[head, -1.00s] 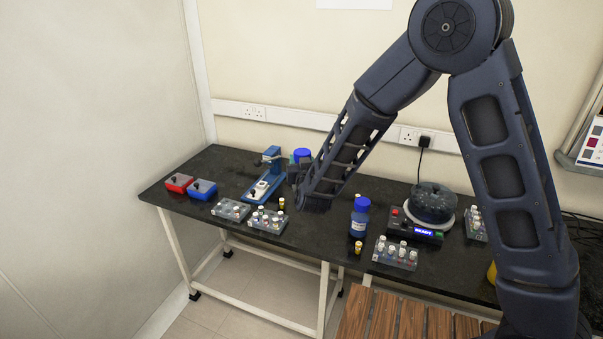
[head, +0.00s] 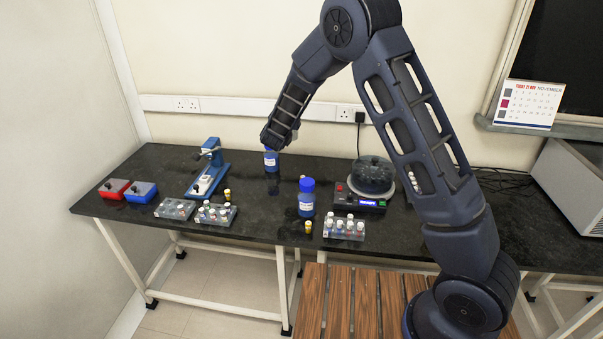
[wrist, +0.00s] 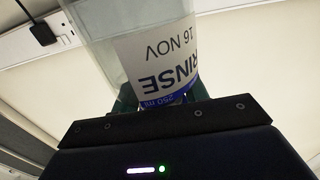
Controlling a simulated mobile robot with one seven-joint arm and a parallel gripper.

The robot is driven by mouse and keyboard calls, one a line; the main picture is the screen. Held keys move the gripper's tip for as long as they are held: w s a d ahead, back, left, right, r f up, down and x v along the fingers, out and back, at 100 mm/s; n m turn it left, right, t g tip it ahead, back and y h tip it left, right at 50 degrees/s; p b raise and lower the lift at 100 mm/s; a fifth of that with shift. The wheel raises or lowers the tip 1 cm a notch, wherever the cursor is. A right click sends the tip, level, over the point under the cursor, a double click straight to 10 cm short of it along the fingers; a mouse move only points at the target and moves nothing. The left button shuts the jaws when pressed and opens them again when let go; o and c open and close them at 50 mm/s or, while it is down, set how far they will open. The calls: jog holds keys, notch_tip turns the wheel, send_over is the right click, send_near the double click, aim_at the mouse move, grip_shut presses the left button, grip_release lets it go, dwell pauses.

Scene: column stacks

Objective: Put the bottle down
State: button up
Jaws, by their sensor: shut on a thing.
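My gripper (head: 273,146) is shut on a bottle (head: 271,162) at the back middle of the bench.
On the black bench (head: 255,205), a second blue-capped bottle (head: 306,199) stands in front, with a round machine (head: 372,178) to the right. A blue-framed device (head: 207,172), vial racks (head: 214,213) and red and blue boxes (head: 128,190) are left. Bench around the held bottle is clear.

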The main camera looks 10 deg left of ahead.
jog(key=w+d+m+h, duration=0.2)
jog(key=w+d, duration=0.2)
jog(key=w, duration=0.2)
notch_tip(320, 180, down, 20)
jog(key=shift+d, duration=0.15)
dwell(0.3)
jog(key=shift+s, duration=0.1)
jog(key=o, duration=1.3)
jog(key=shift+r, duration=0.1)
jog(key=s+a, duration=0.2)
jog(key=s, duration=1)
jog(key=shift+a, duration=0.15)
